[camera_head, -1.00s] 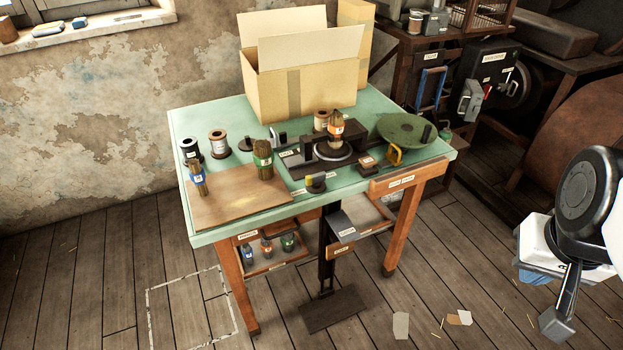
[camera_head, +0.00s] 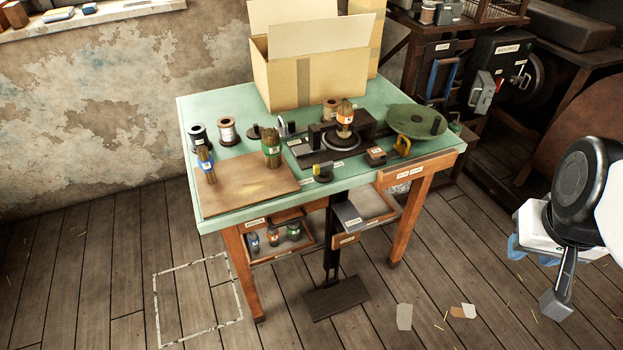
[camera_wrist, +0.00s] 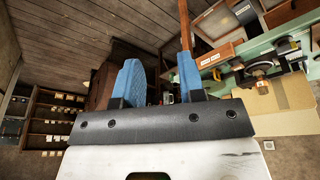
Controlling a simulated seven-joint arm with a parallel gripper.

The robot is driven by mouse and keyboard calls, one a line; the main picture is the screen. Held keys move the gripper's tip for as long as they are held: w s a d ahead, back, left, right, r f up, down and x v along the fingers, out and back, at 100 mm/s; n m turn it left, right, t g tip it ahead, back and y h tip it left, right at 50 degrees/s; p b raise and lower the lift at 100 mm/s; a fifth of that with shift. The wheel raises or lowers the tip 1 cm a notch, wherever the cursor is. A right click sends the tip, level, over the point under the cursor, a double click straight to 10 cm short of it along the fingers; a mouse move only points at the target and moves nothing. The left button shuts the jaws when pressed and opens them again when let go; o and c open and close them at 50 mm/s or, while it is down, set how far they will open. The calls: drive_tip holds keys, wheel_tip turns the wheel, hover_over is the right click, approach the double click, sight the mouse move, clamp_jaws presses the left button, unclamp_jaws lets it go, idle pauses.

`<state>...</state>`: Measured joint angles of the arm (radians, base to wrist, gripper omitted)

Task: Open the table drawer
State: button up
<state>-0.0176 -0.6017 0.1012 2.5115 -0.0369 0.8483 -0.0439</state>
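The green-topped table (camera_head: 228,178) stands in the middle of the head view. A wooden drawer front (camera_head: 418,169) with a pale label sits under its right front edge and looks closed. A labelled wooden front (camera_wrist: 217,57) also shows in the wrist view, right of the fingers, under the green edge. My gripper (camera_wrist: 160,66) has two blue fingers set apart with nothing between them. In the head view my arm's end is at the far right, away from the table, with its fingers mostly hidden behind the white hand.
An open cardboard box (camera_head: 309,76), a handwheel press (camera_head: 341,142), a green round plate (camera_head: 414,120), brushes and spools crowd the tabletop. Small bottles (camera_head: 273,236) sit on a lower left shelf. A dark workbench stands behind at right. Floor between arm and table is mostly clear.

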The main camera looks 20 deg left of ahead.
drive_tip(key=w+a+f+n+t, duration=0.2)
drive_tip(key=w+a+f+n, duration=0.15)
drive_tip(key=w, duration=0.35)
drive_tip(key=w+a+f+n+t, duration=0.1)
drive_tip(key=w+a+f+n, duration=0.25)
drive_tip(key=w, duration=0.45)
drive_tip(key=w+a+f+n+t+y, duration=0.35)
drive_tip(key=w+a+f+n, duration=0.55)
drive_tip(key=a, duration=0.4)
drive_tip(key=n+g+y, duration=0.4)
drive_tip(key=n+y, duration=0.7)
drive_tip(key=n, duration=0.3)
approach(287, 223)
drive_tip(key=a+f, duration=0.1)
drive_tip(key=a, duration=0.1)
drive_tip(key=shift+w+a+f, duration=0.15)
drive_tip(key=shift+w, duration=0.3)
drive_tip(key=shift+a, duration=0.1)
drive_tip(key=shift+x, duration=3.8)
drive_tip(key=shift+w, duration=0.1)
